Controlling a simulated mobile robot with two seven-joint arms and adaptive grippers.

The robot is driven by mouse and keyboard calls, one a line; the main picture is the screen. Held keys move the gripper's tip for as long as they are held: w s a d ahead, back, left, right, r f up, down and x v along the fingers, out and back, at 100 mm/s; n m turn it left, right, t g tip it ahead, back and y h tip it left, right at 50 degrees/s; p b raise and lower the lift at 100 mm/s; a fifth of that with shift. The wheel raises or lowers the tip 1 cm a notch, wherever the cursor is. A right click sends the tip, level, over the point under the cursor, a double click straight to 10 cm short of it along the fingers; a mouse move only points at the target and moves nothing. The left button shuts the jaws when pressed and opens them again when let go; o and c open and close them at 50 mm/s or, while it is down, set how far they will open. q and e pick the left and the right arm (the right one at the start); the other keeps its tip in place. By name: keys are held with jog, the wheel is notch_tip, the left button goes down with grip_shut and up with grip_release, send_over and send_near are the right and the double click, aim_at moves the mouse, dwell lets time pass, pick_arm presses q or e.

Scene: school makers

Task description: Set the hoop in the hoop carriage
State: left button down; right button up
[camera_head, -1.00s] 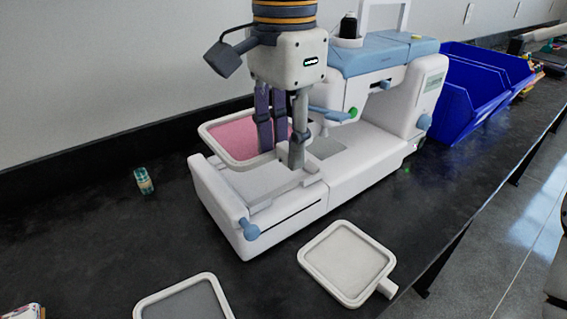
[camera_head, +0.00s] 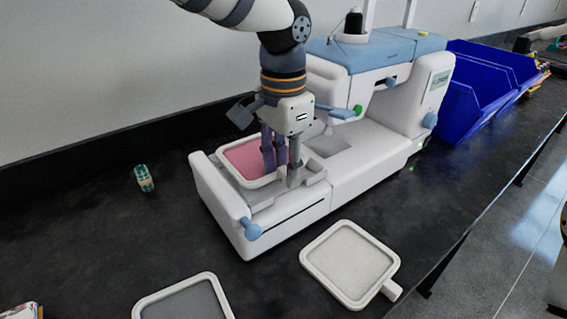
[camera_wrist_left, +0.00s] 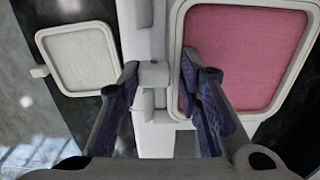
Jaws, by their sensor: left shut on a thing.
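The hoop with pink fabric and a pale frame (camera_head: 237,155) lies low and about flat over the left end of the white sewing machine, at the grey hoop carriage (camera_head: 312,190). My left gripper (camera_head: 281,178) reaches down from above and is shut on the hoop's side tab. In the left wrist view the tab (camera_wrist_left: 153,75) lies between the fingers, with the pink fabric (camera_wrist_left: 240,50) to the right. The fingers partly hide the joint between hoop and carriage, so I cannot tell whether it is seated. My right gripper is not in view.
A second hoop with white fabric (camera_head: 350,262) lies on the dark counter (camera_head: 95,230) in front of the machine. A grey-filled hoop (camera_head: 188,302) lies at the front edge of view. A small green item (camera_head: 144,178) stands at left. Blue bins (camera_head: 485,90) stand behind right.

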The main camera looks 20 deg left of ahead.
pick_arm(q)
jog(key=shift+f, duration=0.15)
jog(key=c, duration=1.2)
grip_release()
jog(key=shift+o, duration=0.2)
notch_tip(320, 180, up, 12)
jog(key=shift+r+p, duration=0.25)
jog(key=shift+p, duration=0.05)
